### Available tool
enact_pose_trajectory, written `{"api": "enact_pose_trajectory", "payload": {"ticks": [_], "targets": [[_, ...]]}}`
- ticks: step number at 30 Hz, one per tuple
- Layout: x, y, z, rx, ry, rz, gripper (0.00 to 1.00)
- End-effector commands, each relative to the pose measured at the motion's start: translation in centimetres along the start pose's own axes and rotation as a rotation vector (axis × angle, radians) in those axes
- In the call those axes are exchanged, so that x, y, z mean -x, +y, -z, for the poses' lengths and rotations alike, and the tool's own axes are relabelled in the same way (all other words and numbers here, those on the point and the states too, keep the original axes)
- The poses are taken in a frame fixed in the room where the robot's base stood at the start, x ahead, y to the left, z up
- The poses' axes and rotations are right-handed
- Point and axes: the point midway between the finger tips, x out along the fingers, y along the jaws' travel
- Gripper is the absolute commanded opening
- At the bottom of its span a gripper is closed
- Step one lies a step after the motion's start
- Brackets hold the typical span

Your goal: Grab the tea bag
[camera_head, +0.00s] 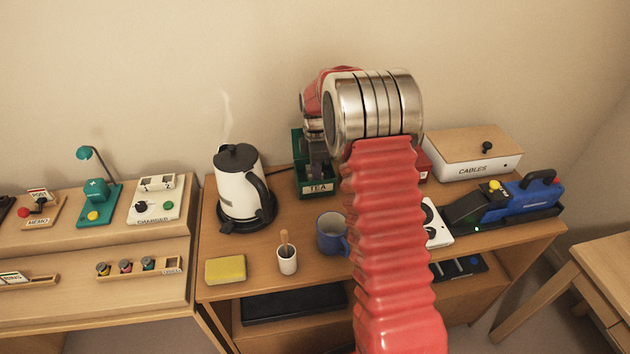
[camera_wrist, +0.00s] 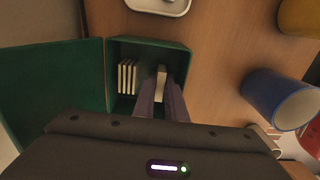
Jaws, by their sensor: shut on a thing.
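The green TEA box (camera_head: 318,190) stands at the back of the wooden desk, right of the kettle. In the wrist view the open box (camera_wrist: 150,46) has its lid (camera_wrist: 52,88) swung out to the left. Several pale tea bags (camera_wrist: 127,76) stand in a row at the box's left side. My gripper (camera_wrist: 163,92) reaches down into the box, right of that row, and is shut on one tea bag (camera_wrist: 161,76), whose pale edge shows between the fingertips. In the head view my gripper (camera_head: 318,165) is partly hidden at the box by my own arm.
A blue mug (camera_head: 332,233) stands in front of the box and shows at right in the wrist view (camera_wrist: 272,98). A steaming white kettle (camera_head: 238,180) is left of the box. A small cup (camera_head: 287,262) and yellow sponge (camera_head: 225,269) lie near the front edge. A CABLES box (camera_head: 470,160) is right.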

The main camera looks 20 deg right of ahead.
Motion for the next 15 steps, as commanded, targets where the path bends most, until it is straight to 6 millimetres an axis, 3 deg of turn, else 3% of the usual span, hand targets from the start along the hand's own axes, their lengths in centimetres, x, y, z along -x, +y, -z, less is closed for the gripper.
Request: {"api": "enact_pose_trajectory", "payload": {"ticks": [8, 15], "targets": [[0.8, 0.1, 0.0, 0.000, 0.000, -0.002, 0.00], [4.2, 0.1, 0.0, 0.000, 0.000, -0.004, 0.00]]}}
